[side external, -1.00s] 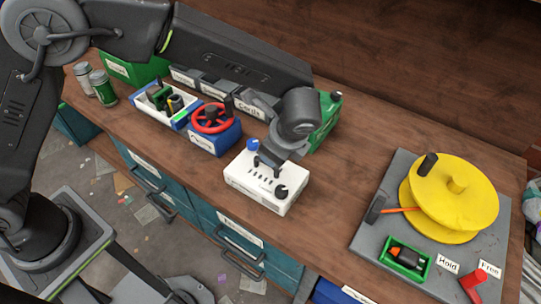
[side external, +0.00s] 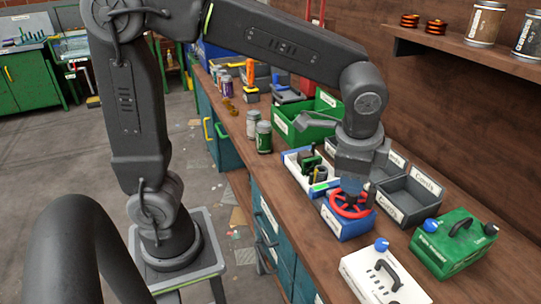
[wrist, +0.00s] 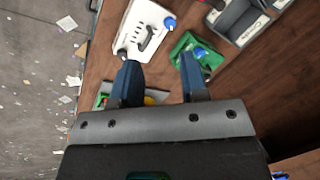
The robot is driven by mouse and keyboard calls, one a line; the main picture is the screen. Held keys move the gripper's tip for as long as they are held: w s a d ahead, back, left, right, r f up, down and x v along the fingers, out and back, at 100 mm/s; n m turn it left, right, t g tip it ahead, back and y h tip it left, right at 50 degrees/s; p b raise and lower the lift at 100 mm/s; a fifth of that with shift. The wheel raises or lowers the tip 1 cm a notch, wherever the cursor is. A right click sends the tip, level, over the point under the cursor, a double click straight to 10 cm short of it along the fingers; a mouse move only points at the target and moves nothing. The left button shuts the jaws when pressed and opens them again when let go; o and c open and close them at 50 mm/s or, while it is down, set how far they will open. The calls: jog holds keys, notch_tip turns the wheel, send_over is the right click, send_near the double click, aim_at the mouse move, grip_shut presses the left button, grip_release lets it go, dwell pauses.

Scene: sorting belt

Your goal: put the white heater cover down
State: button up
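The white heater cover (side external: 362,282) stands on the wooden bench. It has a blue knob, dark slots and a black handle on top, and the picture's lower edge cuts it off. It also shows upright in the wrist view (wrist: 143,17), beyond my fingers and apart from them. My gripper (side external: 350,188) points down and overlaps the red wheel in the side view; I cannot tell its height there. In the wrist view its two blue fingers (wrist: 161,80) are spread, with nothing held between them.
A green box (side external: 455,243) stands right of the cover. Green and yellow things (wrist: 103,97) show partly under my gripper in the wrist view.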

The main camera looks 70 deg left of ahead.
jog(key=s+a+r+n+t+h, duration=0.1)
jog(key=s+a+n+t, duration=0.1)
jog(key=s+a+n, duration=0.6)
jog(key=s+n, duration=0.1)
jog(key=s, duration=0.4)
jog(key=shift+r+t+h, duration=0.3)
jog(key=shift+r+t, duration=0.05)
jog(key=shift+t, duration=0.05)
